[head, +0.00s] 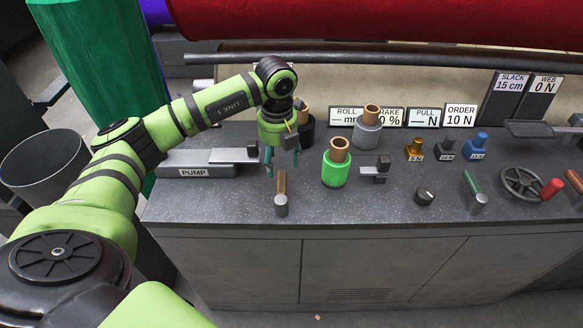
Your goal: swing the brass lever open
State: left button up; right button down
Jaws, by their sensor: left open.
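The brass lever (282,183) stands near the front edge of the grey bench, left of its middle. Its brass-brown bar points toward the back from a grey round pivot (281,206). My left gripper (282,161) points down just behind the bar's far end. Its fingers are open and apart, with nothing seen between them. I cannot tell whether a finger touches the bar. My right gripper is not in view.
A green holder with a brown roll (336,172) stands close right of the lever. The pump block (193,171) is to the left. A black knob (424,195), a green-handled lever (471,184) and a handwheel (521,184) are further right. The bench front near the lever is clear.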

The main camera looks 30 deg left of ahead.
aim_at(279, 178)
pick_arm(q)
jog(key=f, duration=0.3)
jog(key=f+p, duration=0.1)
jog(key=shift+s+f, duration=0.25)
jog(key=shift+f, duration=0.15)
jog(key=shift+w+f, duration=0.1)
jog(key=shift+f, duration=0.3)
grip_shut()
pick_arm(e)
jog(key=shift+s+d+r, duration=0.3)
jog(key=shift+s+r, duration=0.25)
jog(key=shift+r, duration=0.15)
